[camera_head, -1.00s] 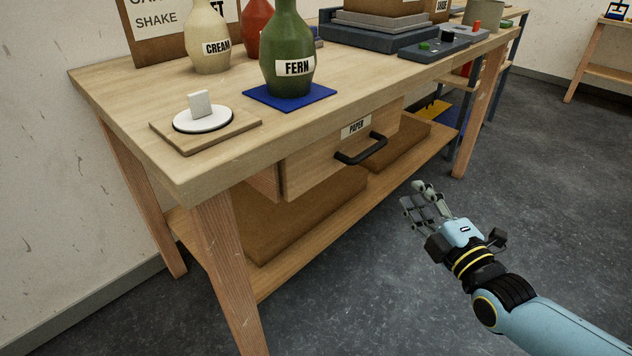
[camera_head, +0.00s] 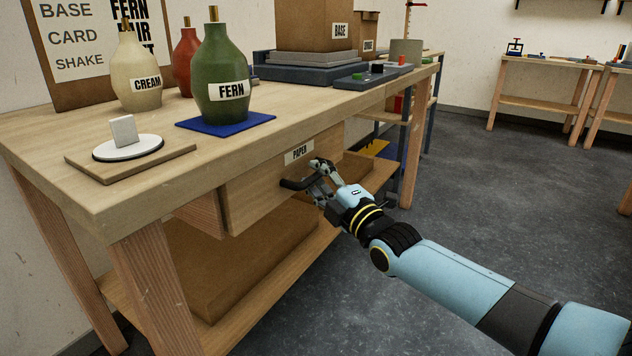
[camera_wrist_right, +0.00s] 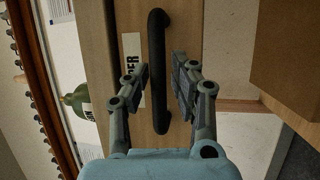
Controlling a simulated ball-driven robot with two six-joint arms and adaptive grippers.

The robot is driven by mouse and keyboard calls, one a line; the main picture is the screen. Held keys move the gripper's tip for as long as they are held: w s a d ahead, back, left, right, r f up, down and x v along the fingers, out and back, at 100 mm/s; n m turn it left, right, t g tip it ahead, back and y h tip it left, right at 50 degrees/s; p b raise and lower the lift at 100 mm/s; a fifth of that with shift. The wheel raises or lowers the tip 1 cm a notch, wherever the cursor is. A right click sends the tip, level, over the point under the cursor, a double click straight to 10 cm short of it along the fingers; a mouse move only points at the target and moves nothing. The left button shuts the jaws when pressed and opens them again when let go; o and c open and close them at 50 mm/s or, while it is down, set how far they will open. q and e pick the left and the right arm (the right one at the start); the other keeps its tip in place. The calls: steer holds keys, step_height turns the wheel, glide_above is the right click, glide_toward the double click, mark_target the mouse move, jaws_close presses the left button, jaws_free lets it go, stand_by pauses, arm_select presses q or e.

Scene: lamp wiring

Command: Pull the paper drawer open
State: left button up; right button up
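The wooden paper drawer (camera_head: 252,198) sits under the workbench top, with a white PAPER label (camera_head: 299,153) on its front. Its front stands slightly forward of a wooden side piece. The black bar handle (camera_head: 289,184) is partly hidden by my right gripper (camera_head: 318,174). In the right wrist view, the handle (camera_wrist_right: 157,28) runs upright between the two fingers of the right gripper (camera_wrist_right: 160,77). The fingers are open, one on each side of the bar, with visible gaps. My left gripper is not in view.
The bench top (camera_head: 110,185) carries a green FERN bottle (camera_head: 220,70) on a blue mat, a CREAM bottle (camera_head: 136,75) and a white disc (camera_head: 128,148) on a board. A lower shelf (camera_head: 235,320) lies under the drawer. Grey floor (camera_head: 470,180) is open to the right.

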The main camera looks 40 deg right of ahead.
steer(key=shift+w, duration=0.2)
steer(key=shift+r, duration=0.1)
steer(key=shift+c, duration=0.2)
steer(key=c, duration=0.5)
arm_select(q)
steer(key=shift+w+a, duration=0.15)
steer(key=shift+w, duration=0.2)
arm_select(e)
jaws_close()
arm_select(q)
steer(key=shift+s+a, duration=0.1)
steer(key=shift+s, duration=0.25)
